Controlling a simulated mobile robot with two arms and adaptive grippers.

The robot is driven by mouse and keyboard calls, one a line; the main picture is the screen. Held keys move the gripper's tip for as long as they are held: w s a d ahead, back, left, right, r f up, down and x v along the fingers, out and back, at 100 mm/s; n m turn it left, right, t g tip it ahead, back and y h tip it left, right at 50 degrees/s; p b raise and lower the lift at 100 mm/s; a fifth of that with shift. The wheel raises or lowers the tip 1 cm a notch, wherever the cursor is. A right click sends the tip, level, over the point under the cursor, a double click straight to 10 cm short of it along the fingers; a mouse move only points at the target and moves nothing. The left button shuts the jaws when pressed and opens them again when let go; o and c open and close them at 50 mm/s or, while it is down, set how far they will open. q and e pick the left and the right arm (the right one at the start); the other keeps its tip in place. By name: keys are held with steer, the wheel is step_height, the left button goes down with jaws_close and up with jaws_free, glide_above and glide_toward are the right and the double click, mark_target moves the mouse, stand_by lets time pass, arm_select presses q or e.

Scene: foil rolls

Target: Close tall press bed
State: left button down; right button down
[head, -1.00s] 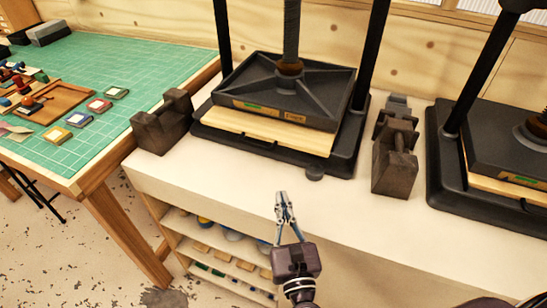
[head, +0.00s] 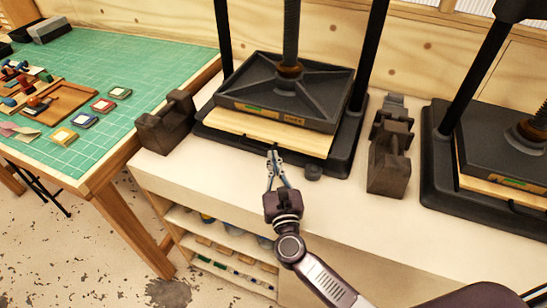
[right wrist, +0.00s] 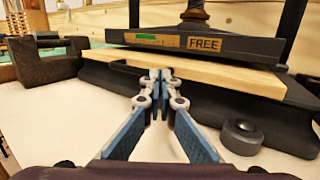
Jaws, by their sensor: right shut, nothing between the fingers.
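The middle press has a dark platen (head: 290,92) above a pale wooden bed (head: 262,130), whose front edge juts out past the platen. The bed (right wrist: 215,80) spans the right wrist view under the platen (right wrist: 215,38), which carries a green mark and a "FREE" label. A dark handle (right wrist: 124,67) shows at the bed's front. My right gripper (head: 274,154) is shut and empty, its tips (right wrist: 161,75) close to the bed's front edge, right of the handle. I cannot tell whether they touch. My left gripper is out of view.
A round dark knob (head: 313,172) sits at the base's front right. Dark weights stand left (head: 166,125) and right (head: 390,155) of the press. A second press (head: 500,170) is at the right. The bench top (head: 215,168) is clear in front.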

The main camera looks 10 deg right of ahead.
mark_target(279, 144)
steer(key=w+d, duration=0.1)
steer(key=w, duration=0.1)
steer(key=w+d+b, duration=0.1)
steer(key=shift+w+d, duration=0.35)
steer(key=shift+d, duration=0.05)
steer(key=shift+s+r, duration=0.1)
steer(key=shift+r, duration=0.05)
